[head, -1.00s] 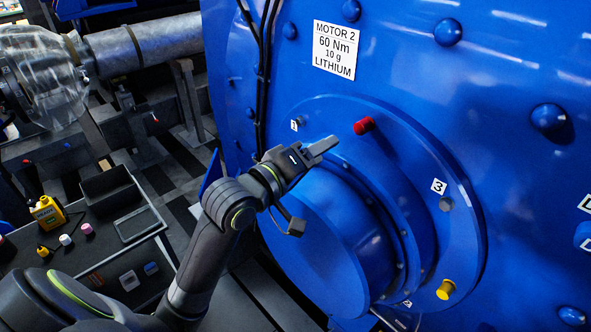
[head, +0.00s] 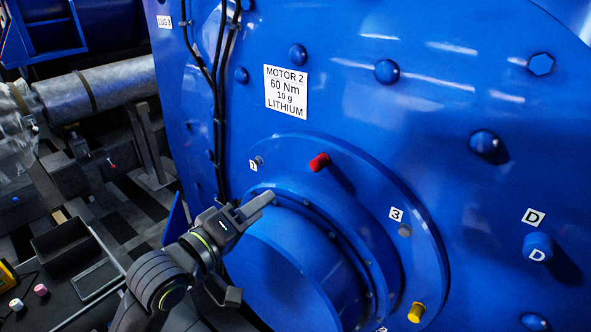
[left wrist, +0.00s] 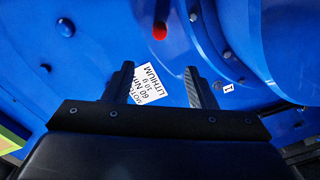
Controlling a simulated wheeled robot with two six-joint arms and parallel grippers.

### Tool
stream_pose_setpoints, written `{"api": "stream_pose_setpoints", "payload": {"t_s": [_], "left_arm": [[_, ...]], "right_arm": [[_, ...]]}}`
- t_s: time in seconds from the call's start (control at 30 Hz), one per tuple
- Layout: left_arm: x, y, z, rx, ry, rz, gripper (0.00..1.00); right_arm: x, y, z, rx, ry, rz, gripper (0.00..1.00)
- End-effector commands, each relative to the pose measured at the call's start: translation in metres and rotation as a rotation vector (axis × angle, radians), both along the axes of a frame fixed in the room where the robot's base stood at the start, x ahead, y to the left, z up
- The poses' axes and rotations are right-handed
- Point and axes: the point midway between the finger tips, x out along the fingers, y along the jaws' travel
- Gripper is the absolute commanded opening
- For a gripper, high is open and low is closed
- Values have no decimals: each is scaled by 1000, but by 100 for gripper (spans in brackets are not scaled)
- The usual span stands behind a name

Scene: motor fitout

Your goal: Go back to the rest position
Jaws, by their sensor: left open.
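My left gripper (head: 256,206) is in front of the big blue motor (head: 440,130), near its round hub (head: 285,265). In the left wrist view the two fingers of my left gripper (left wrist: 170,88) stand apart with nothing held between them. Behind them show the blue casing and part of the white MOTOR 2 label (left wrist: 150,84). My right gripper is not in view.
A red cap (head: 319,162) and a yellow cap (head: 416,312) stick out of the motor flange. The tag 3 (head: 396,214) is beside a grey fitting. Black cables (head: 217,90) run down the casing.

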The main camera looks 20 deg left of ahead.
Motion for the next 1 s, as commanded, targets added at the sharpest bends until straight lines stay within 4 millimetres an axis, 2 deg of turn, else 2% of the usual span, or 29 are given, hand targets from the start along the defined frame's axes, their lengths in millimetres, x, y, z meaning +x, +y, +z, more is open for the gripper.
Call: {"api": "stream_pose_setpoints", "payload": {"t_s": [0.07,0.17,0.27,0.33,0.47,0.5,0.6,0.7,0.87,0.9,1.0], "left_arm": [[0,0,-1,2,1,1,51],[-2,3,-12,39,27,17,51],[-10,13,-46,152,104,55,51],[-22,23,-81,279,193,83,51],[-63,46,-155,560,409,91,51],[-79,52,-175,643,478,77,51],[-121,65,-217,820,639,17,51],[-163,74,-248,960,785,-68,51],[-232,83,-282,1124,992,-242,51],[-238,85,-293,1144,1016,-272,51],[-226,88,-326,1137,1017,-273,51]], "right_arm": [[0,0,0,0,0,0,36],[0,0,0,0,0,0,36],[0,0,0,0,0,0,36],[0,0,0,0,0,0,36],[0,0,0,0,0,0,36],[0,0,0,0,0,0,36],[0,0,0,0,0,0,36],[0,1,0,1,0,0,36],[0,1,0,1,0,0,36],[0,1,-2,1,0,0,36],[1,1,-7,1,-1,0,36]]}}
